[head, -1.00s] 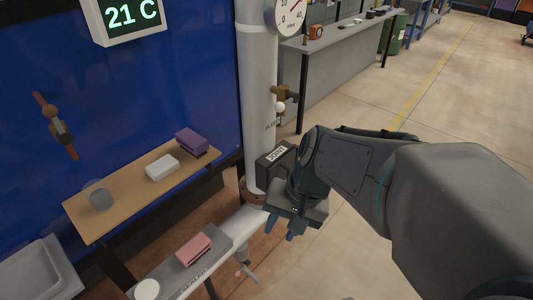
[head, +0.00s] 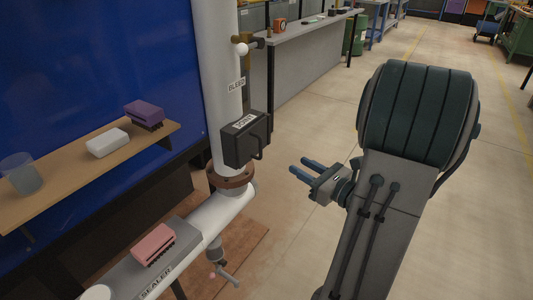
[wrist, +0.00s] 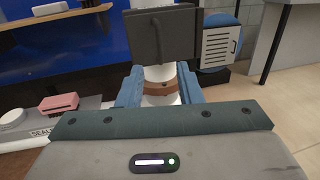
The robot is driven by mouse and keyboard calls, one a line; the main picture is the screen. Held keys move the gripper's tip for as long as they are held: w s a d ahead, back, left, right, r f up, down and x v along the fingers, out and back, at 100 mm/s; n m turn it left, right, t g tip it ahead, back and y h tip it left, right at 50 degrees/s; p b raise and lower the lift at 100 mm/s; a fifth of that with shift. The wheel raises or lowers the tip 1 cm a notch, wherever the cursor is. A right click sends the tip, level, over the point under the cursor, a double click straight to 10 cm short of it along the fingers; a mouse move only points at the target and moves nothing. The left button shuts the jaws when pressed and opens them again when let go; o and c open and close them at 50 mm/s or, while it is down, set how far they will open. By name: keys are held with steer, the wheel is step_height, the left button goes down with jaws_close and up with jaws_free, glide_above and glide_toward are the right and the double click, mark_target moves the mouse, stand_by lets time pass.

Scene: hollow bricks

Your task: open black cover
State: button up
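The black cover (head: 246,141) is a dark box with a white label, apparently reading JOINT, on its top. It sits on the white upright pipe (head: 218,80), just above a brown flange (head: 231,176), and looks closed. A dark bar handle shows on its side. My gripper (head: 300,166) is to the right of the cover and slightly lower, apart from it, with its blue fingers pointing at the pipe. The fingers are spread and empty. In the wrist view the cover (wrist: 162,36) fills the top middle, beyond my open gripper (wrist: 160,74).
A grey shelf marked SEALER (head: 190,232) holds a pink brick (head: 153,245). A valve handle (head: 228,273) hangs below the pipe. A wooden shelf (head: 60,192) at left carries a purple brick, a white block and a cup.

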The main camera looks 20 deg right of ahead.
steer(key=b+x, duration=0.1)
steer(key=x, duration=1.2)
steer(key=shift+w+a, duration=0.2)
steer(key=shift+w, duration=0.05)
steer(key=shift+r, duration=0.1)
jaws_close()
